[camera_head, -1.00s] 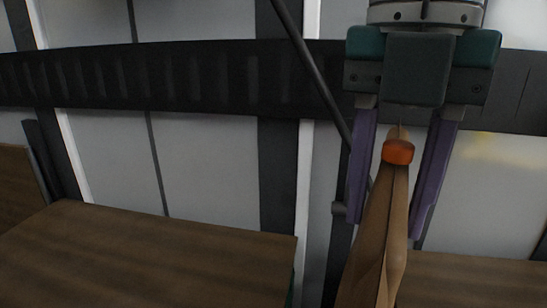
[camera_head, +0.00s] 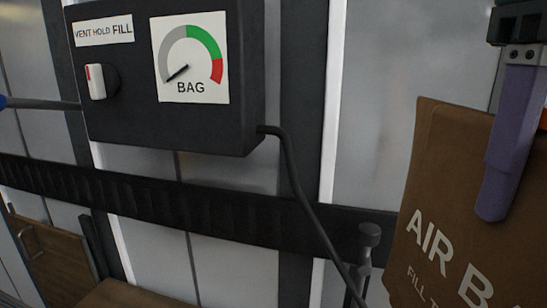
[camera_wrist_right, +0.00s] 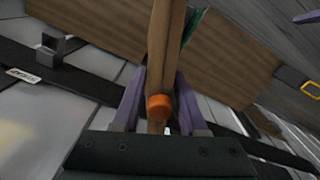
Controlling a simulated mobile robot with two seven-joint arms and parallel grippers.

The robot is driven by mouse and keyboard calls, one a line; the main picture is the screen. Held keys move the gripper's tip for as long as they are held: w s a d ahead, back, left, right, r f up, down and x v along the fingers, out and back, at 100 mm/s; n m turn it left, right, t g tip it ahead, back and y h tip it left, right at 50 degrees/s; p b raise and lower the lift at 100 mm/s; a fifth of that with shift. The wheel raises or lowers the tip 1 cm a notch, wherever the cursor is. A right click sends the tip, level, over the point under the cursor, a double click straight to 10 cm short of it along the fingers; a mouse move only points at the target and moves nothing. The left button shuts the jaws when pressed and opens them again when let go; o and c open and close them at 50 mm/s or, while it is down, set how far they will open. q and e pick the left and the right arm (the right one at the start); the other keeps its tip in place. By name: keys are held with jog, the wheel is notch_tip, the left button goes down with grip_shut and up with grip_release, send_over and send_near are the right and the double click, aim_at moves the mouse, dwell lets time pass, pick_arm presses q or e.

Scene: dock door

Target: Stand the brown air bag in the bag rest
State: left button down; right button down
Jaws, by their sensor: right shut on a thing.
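The brown air bag (camera_head: 450,200) hangs at the right of the head view, its broad face with white lettering turned to me and its lower part cut off by the frame. My right gripper (camera_wrist_right: 160,80) is shut on it near its orange cap (camera_wrist_right: 159,107). In the head view one purple finger of the right gripper (camera_head: 500,180) lies over the bag's face; the other is hidden. A purple piece (camera_wrist_right: 306,17) at the wrist view's top right corner may be a left gripper finger. I cannot make out the bag rest.
A black control box (camera_head: 175,130) has a knob (camera_head: 98,82) and a BAG gauge (camera_head: 190,60) with its needle low in the grey. Brown wooden crates (camera_head: 60,255) stand lower left.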

jog(key=s+r+p, duration=0.3)
jog(key=r+p, duration=1.5)
jog(key=s+r+m+p, duration=0.1)
jog(key=s+r+p, duration=0.1)
jog(key=r+p, duration=1.7)
jog(key=shift+s+d+p, duration=0.15)
jog(key=shift+s+p, duration=0.15)
jog(key=shift+s, duration=0.1)
jog(key=shift+f, duration=0.1)
